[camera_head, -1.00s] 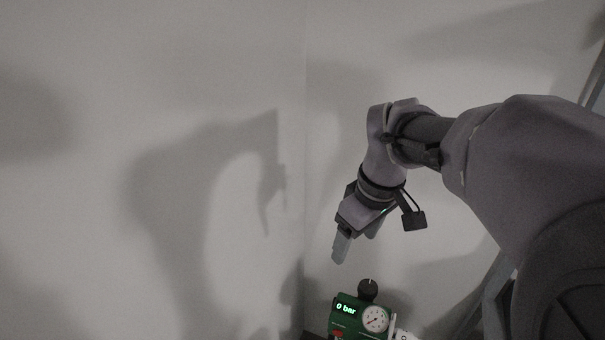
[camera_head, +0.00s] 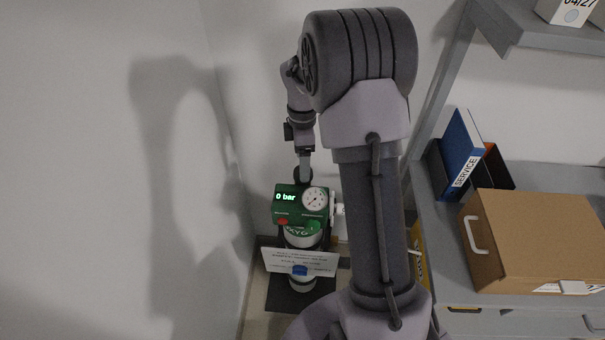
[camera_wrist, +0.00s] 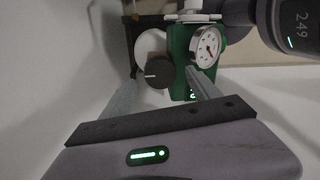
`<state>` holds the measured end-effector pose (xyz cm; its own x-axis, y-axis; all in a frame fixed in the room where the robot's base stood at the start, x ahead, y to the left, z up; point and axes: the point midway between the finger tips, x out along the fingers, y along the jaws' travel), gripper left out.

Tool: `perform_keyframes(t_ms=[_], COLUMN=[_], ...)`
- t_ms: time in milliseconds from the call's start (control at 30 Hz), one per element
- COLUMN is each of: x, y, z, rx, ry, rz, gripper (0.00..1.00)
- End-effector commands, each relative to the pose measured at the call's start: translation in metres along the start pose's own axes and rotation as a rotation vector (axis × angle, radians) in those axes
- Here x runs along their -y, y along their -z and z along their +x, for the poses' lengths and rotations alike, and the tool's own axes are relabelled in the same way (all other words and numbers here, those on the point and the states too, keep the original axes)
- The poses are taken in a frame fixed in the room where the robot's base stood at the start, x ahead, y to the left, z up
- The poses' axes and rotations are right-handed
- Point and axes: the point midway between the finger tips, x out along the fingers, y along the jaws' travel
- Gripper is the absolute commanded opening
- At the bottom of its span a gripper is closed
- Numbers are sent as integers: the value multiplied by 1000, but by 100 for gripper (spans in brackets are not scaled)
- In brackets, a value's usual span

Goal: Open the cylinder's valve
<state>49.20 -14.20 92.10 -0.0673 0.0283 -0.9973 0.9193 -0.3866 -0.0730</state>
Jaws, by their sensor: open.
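The oxygen cylinder (camera_head: 301,240) stands upright in the corner, with a green valve head (camera_head: 287,207) on top. Its display reads "0 bar", and a round white gauge (camera_head: 314,200) sits beside it. A black knob (camera_head: 303,174) sits on the valve head's far side; in the wrist view the knob (camera_wrist: 153,72) shows a pale mark line. My gripper (camera_head: 305,176) points down just over the knob. In the wrist view my gripper (camera_wrist: 160,88) is open, one finger on each side of the knob; whether they touch it I cannot tell.
A white label card (camera_head: 300,262) hangs in front of the cylinder. To the right, a grey bench holds a cardboard box (camera_head: 535,240) and a blue "SERVICE" binder (camera_head: 461,155). A wall stands close on the left. My arm hides part of the middle.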

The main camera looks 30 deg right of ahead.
Motion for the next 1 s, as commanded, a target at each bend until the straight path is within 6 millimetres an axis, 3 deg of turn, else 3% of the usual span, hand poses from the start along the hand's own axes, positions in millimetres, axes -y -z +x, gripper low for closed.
perform_keyframes(t_ms=[33,133,467,767,1000], x=[0,0,0,0,0], y=[0,0,0,0,0], z=[12,22,24,24,23], rx=[1,0,0,0,-2], ry=[0,0,-1,-1,0], rz=[-1,-1,0,0,23], gripper=[71,71,69,10,9])
